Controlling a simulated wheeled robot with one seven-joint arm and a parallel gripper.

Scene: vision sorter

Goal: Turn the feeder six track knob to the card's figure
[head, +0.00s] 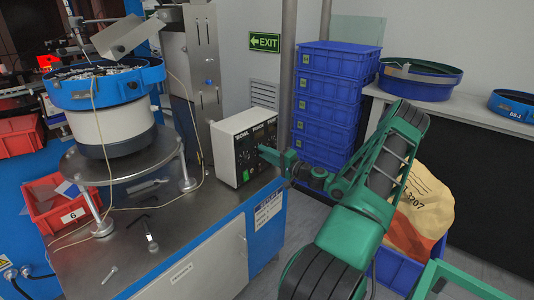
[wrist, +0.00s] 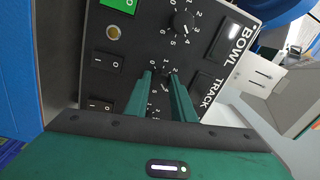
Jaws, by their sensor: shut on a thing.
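The white control box (head: 238,135) stands on the steel bench, its black panel facing my arm. In the wrist view the panel (wrist: 215,22) appears turned sideways, with a BOWL dial above and a TRACK dial below. My gripper (wrist: 160,76) reaches the panel at the TRACK dial, its green fingers on either side of the small dark track knob (wrist: 165,86) and shut on it. The fingers hide part of the knob and its scale, so I cannot read its setting. The bowl knob (wrist: 181,23) is free. I cannot make out a card with a figure.
A red bin (head: 72,213) labelled 6 sits beside the bowl feeder (head: 105,88). Small tools lie on the bench (head: 185,225). Stacked blue crates (head: 325,110) stand behind my arm, and a sack (head: 425,200) in a blue crate is to the right.

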